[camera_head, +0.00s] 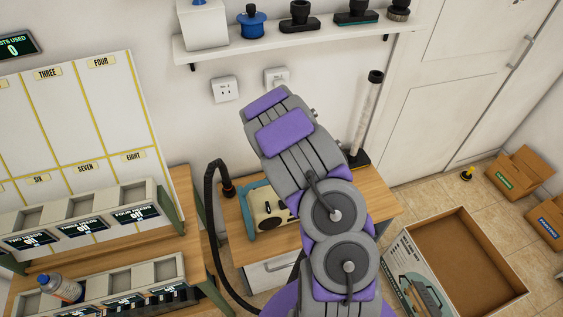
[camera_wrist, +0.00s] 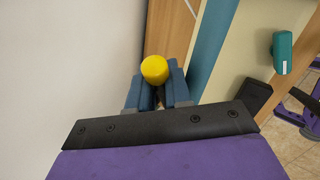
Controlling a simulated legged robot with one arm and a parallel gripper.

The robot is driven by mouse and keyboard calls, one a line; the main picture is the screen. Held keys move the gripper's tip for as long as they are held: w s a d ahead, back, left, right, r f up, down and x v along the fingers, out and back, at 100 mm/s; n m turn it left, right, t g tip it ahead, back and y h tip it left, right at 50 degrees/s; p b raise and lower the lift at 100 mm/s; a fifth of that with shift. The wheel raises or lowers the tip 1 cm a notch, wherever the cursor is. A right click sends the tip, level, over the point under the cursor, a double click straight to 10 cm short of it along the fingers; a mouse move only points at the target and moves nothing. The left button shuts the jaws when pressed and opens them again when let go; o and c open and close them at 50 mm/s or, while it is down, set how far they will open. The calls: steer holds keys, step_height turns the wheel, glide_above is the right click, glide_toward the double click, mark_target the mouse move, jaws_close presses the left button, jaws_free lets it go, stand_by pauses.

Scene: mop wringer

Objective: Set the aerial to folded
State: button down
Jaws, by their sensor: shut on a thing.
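The radio (camera_head: 265,207), cream with a teal casing, stands on the wooden table, partly hidden behind my arm. In the wrist view its teal edge (camera_wrist: 212,45) and cream face (camera_wrist: 246,50) are close on the right. A yellow round knob (camera_wrist: 154,69), which looks like the tip of the aerial, sits between the blue fingers of my gripper (camera_wrist: 160,88). The gripper is shut on the aerial just below this knob. Most of the aerial's rod is hidden, so its angle is hard to tell. In the head view my arm hides the gripper.
A wall is close on the left in the wrist view (camera_wrist: 60,60). A black hose (camera_head: 211,210) curves left of the radio on the table (camera_head: 375,205). A tall tube (camera_head: 366,120) stands at the back right. An open cardboard box (camera_head: 455,255) is on the floor at right.

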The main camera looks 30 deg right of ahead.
steer(key=c, duration=1.1)
jaws_free()
steer(key=shift+s, duration=0.1)
steer(key=shift+f, duration=0.1)
steer(key=shift+b, duration=0.4)
